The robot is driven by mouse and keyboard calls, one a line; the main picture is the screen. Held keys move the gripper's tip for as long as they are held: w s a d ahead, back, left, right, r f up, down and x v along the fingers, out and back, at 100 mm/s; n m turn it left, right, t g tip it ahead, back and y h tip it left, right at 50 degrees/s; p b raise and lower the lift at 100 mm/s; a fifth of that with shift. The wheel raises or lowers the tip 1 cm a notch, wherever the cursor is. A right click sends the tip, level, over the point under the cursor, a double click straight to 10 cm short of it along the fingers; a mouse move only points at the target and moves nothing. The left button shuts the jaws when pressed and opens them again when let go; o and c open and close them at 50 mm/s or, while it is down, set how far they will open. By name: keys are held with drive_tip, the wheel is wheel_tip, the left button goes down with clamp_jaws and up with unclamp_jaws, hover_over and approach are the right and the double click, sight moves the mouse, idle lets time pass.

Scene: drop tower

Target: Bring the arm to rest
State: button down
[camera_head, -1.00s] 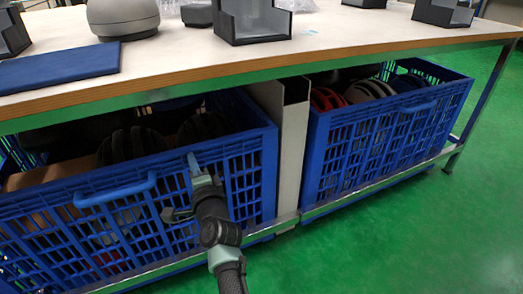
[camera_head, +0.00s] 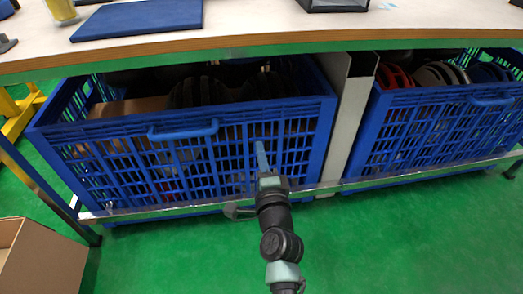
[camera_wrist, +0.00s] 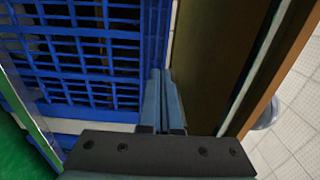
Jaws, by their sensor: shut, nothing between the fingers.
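My gripper (camera_head: 261,148) points at the front of the left blue crate (camera_head: 185,175) under the table, in front of its right half. In the wrist view my gripper (camera_wrist: 162,76) shows two blue-grey fingers lying together, with nothing between them. The blue crate's lattice wall (camera_wrist: 75,50) fills the left of that view. I cannot tell whether the fingertips touch anything. My arm reaches out from the bottom of the head view, well below the table top.
The table (camera_head: 250,38) bears a blue pad (camera_head: 138,18) and a dark holder (camera_head: 335,4). A second blue crate (camera_head: 430,135) with round discs stands right of a pale post (camera_head: 346,120). An open cardboard box (camera_head: 35,262) is at lower left. Green floor is clear at right.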

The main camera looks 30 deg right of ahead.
drive_tip(key=shift+s+a, duration=0.15)
drive_tip(key=shift+s, duration=0.25)
drive_tip(key=a+r+n+t+y+p, duration=0.15)
drive_tip(key=a+r+n, duration=0.25)
drive_tip(key=r, duration=0.8)
drive_tip(key=a+r+n+t+y+p, duration=0.1)
drive_tip(key=a+r+n+t+p, duration=0.25)
drive_tip(key=r, duration=0.85)
drive_tip(key=a+r+n+y+p, duration=0.15)
drive_tip(key=a+r+n, duration=0.35)
drive_tip(key=r, duration=0.7)
drive_tip(key=s+a+r+n+t+p, duration=0.25)
drive_tip(key=s+r, duration=0.25)
drive_tip(key=r, duration=0.4)
drive_tip(key=s+a+r+n+t+y+p, duration=0.1)
drive_tip(key=s+a+r+n, duration=0.2)
drive_tip(key=s+r, duration=0.4)
drive_tip(key=s+a+r+n+t+p, duration=0.2)
drive_tip(key=s+a+r+n, duration=0.15)
drive_tip(key=r, duration=0.65)
wheel_tip(320, 180, up, 38)
drive_tip(key=p, duration=3.7)
drive_tip(key=shift+s+d+f+p, duration=0.15)
drive_tip(key=shift+s+d+p, duration=0.15)
drive_tip(key=shift+d+p, duration=0.15)
drive_tip(key=shift+g, duration=0.25)
